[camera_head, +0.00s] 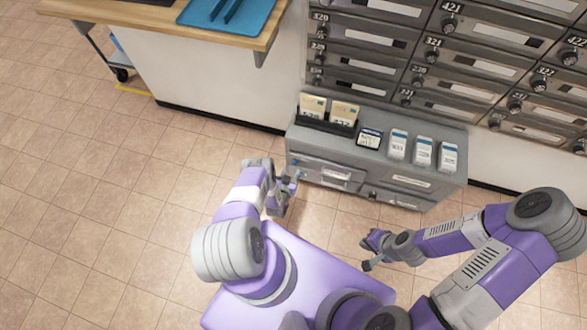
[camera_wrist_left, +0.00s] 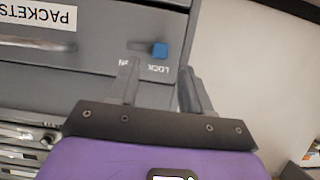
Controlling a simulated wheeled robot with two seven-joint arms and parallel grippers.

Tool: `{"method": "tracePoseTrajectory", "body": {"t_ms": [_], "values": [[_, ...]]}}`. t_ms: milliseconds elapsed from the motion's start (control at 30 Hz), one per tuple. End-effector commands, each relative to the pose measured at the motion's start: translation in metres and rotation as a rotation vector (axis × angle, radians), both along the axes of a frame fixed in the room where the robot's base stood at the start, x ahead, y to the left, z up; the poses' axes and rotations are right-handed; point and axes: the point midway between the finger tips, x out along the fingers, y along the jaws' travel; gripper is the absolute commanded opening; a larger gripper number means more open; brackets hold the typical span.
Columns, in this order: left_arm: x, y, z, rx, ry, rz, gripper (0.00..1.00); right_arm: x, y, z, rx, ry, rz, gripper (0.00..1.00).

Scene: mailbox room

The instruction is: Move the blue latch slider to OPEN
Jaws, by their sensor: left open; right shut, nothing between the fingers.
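The blue latch slider (camera_wrist_left: 160,49) shows in the left wrist view, on the grey front of a drawer unit. It sits at the right end of a short dark slot, beside the upside-down word LOCK. The other word, left of LOCK, is partly hidden by a finger. My left gripper (camera_wrist_left: 160,82) is open and empty, its two fingers spread below the slider in the picture and apart from it. In the head view my left gripper (camera_head: 283,192) is at the left front of the grey cabinet (camera_head: 330,155). My right gripper (camera_head: 371,250) is shut and empty, away from the cabinet.
A PACKETS label (camera_wrist_left: 38,13) and a drawer handle (camera_wrist_left: 38,45) lie left of the slider. Cards and small boxes (camera_head: 398,144) stand on the cabinet, with mailboxes (camera_head: 460,60) behind. A counter (camera_head: 170,20) is at upper left. The tiled floor at left is clear.

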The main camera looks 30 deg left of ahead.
Motion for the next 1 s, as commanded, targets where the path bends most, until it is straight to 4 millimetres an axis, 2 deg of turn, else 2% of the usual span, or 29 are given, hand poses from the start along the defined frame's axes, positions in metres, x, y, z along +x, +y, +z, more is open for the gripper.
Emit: {"method": "tracePoseTrajectory", "body": {"t_ms": [100, 300, 667, 900, 967, 1000], "values": [[0.019, 0.004, -0.011, 0.001, -0.002, 0.0, 0.49, 0.0, 0.0, -0.014, 0.0, 0.0, 0.0, 0.0], [0.039, 0.009, -0.019, 0.0, 0.001, 0.0, 0.49, 0.0, 0.0, -0.025, 0.0, 0.0, 0.0, 0.0], [0.043, 0.01, -0.018, -0.001, 0.002, 0.0, 0.47, 0.0, 0.0, -0.025, 0.0, 0.0, 0.0, 0.0], [0.043, 0.01, -0.019, -0.001, 0.002, 0.0, 0.11, 0.0, 0.0, -0.025, 0.0, 0.0, 0.0, 0.0], [0.043, 0.01, -0.019, -0.001, 0.002, 0.0, 0.01, 0.0, 0.0, -0.025, 0.0, 0.0, 0.0, 0.0], [0.043, 0.01, -0.019, -0.001, 0.002, 0.0, 0.0, 0.0, 0.0, -0.025, 0.0, 0.0, 0.0, 0.0]]}}
